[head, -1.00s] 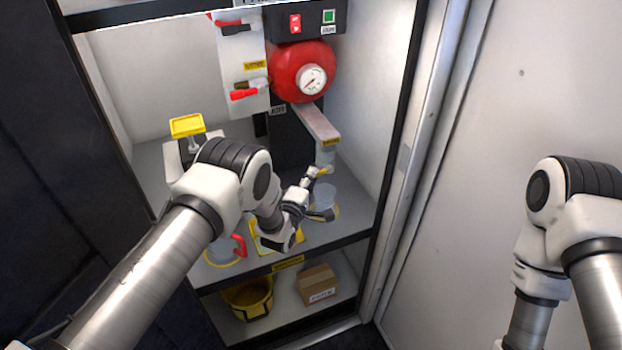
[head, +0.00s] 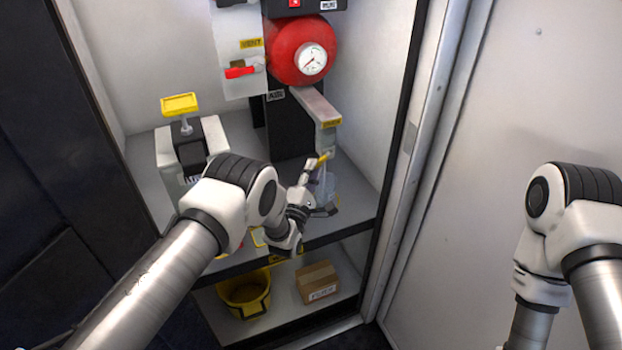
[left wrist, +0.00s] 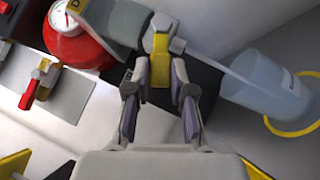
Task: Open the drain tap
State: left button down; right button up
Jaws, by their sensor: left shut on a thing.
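The drain tap (head: 327,153) hangs under the end of the grey outlet arm, below a yellow label. Its yellow lever (left wrist: 160,68) lies between the two fingers of my left gripper (left wrist: 160,85). The gripper is shut on the lever; in the head view the lever (head: 322,159) points up and right. A thin pale streak, like liquid, runs from the tap into a clear jug (left wrist: 265,85). The jug also shows in the head view (head: 328,183), partly behind my gripper. My right arm is at the right edge, its gripper out of frame.
A red tank (head: 285,55) with a gauge (head: 313,60) stands above the tap. A red vent lever (head: 240,72) is left of it. A yellow-topped unit (head: 180,103) stands on the shelf. A yellow bucket (head: 245,300) and cardboard box (head: 317,281) are below.

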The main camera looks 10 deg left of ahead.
pick_arm(q)
jog(key=w+d+f+n+y+b, duration=0.1)
jog(key=d+f+n+y+b, duration=0.1)
jog(key=n+y+b, duration=0.6)
jog(key=w+d+f+n+t+y+b, duration=0.1)
jog(key=w+d+n+y+b, duration=0.1)
jog(key=n+y+b, duration=0.7)
jog(key=n+b, duration=0.5)
jog(key=shift+d+f+t, duration=0.3)
jog(key=shift+d+f, duration=0.05)
jog(key=shift+f, duration=0.05)
jog(key=shift+w, duration=0.1)
jog(key=c, duration=1)
grip_release()
